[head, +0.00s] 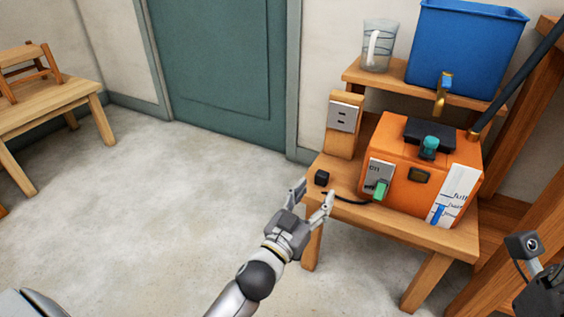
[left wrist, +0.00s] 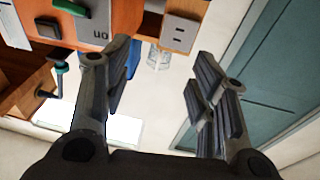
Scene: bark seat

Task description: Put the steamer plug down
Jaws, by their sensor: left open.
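The steamer is an orange box (head: 408,160) on a small wooden table at the right; part of it shows at the upper left of the left wrist view (left wrist: 118,17). The steamer plug, a small black block (head: 321,178), rests on the table's left end, with a dark cord running near it from the steamer. My left gripper (head: 313,193) is open and empty at the table's left edge, its fingertips close to the plug. Its two fingers are apart in the left wrist view (left wrist: 165,70), where I cannot make out the plug.
A socket plate (head: 344,118) on a wooden post stands behind the plug. A shelf behind holds a clear jug (head: 379,46) and a blue bin (head: 466,48). A brass spout (head: 443,92) hangs above the steamer.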

